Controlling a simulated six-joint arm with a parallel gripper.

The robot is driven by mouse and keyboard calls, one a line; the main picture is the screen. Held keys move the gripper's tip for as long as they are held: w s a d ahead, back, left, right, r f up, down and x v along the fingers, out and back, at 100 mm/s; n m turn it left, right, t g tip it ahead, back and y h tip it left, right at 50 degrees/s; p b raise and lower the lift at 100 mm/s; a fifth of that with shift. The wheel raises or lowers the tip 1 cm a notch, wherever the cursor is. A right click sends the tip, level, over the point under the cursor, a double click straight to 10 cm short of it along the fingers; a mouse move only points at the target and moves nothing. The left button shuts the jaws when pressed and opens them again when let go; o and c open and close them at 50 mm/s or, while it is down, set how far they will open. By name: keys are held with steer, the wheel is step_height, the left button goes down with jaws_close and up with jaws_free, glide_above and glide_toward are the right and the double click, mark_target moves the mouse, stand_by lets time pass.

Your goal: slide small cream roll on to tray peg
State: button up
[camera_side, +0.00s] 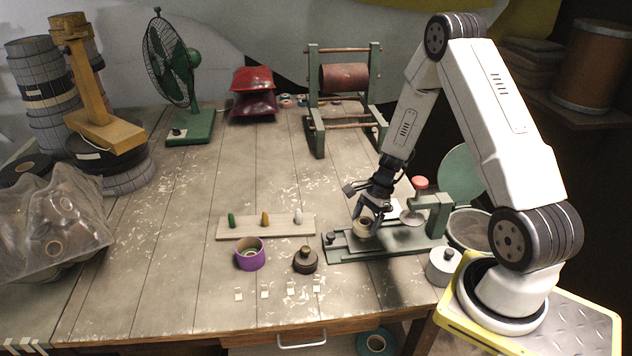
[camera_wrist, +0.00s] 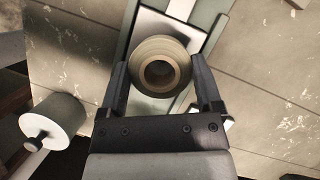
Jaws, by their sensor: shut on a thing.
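The small cream roll (camera_side: 361,231) is between the fingers of my gripper (camera_side: 367,220), low over the green metal fixture. In the wrist view the cream roll (camera_wrist: 139,80) sits between the two dark fingers of my gripper (camera_wrist: 162,78), its round hole facing the camera. The fingers are shut on its sides. I cannot tell whether its underside touches the fixture. The tray (camera_side: 282,229) is a pale wooden board to the left of my gripper, with a green peg (camera_side: 231,220), an orange peg (camera_side: 265,219) and a white peg (camera_side: 298,217), all bare.
The green fixture (camera_side: 345,250) lies under my gripper. A purple roll (camera_side: 250,257) and a dark knobbed piece (camera_side: 305,263) stand in front of the tray. A white knobbed cylinder (camera_side: 441,270) stands at the right. The table behind the tray is clear.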

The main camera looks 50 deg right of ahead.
steer(key=shift+r, duration=2.1)
steer(key=shift+f, duration=3.4)
steer(key=o, duration=1)
steer(key=shift+r, duration=0.15)
steer(key=shift+r, duration=3.35)
